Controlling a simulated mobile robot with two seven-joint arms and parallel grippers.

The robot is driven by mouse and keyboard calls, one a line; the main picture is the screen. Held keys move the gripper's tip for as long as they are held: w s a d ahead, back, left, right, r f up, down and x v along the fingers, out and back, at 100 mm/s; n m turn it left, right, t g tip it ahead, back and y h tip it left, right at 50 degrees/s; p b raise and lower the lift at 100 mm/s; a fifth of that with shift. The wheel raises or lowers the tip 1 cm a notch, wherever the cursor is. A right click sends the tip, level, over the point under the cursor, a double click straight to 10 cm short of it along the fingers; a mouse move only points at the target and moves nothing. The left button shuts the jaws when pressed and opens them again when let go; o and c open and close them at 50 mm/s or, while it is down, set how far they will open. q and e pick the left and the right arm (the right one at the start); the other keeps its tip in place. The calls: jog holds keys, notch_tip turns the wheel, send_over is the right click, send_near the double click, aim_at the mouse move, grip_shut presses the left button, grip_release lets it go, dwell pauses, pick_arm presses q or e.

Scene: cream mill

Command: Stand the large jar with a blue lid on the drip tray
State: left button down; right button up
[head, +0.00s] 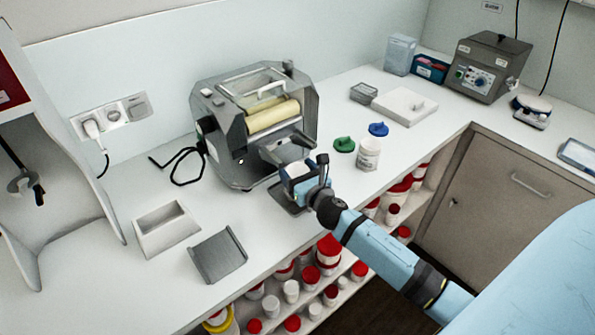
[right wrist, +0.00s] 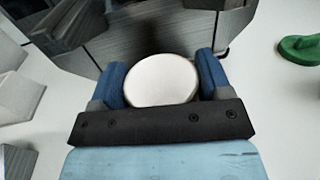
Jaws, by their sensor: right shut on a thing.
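My right gripper (head: 298,178) is shut on a white jar (head: 296,169), in front of the mill (head: 262,120). In the right wrist view the jar's round white top (right wrist: 161,80) shows between the blue fingers, with no blue lid on it. A dark flat plate, seemingly the drip tray (head: 281,198), shows under the gripper below the mill's outlet. The gripper hides the jar's base, so I cannot tell whether it touches the plate. A blue lid (head: 378,129) lies on the counter to the right. My left gripper is not in view.
A green lid (head: 344,145) and another white jar (head: 368,154) stand right of the mill. A grey angled stand (head: 218,257) and a pale open box (head: 165,229) are at the left. Red-lidded jars (head: 328,250) fill the shelves below the counter's front edge.

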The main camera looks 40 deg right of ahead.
jog(key=shift+f, duration=0.1)
jog(key=shift+f, duration=0.15)
jog(key=o, duration=1.1)
jog(key=shift+r, duration=0.2)
jog(key=s, duration=0.3)
jog(key=s+b, duration=0.1)
jog(key=s, duration=0.7)
jog(key=shift+a, duration=0.4)
jog(key=shift+s+b, duration=0.3)
jog(key=shift+s, duration=0.15)
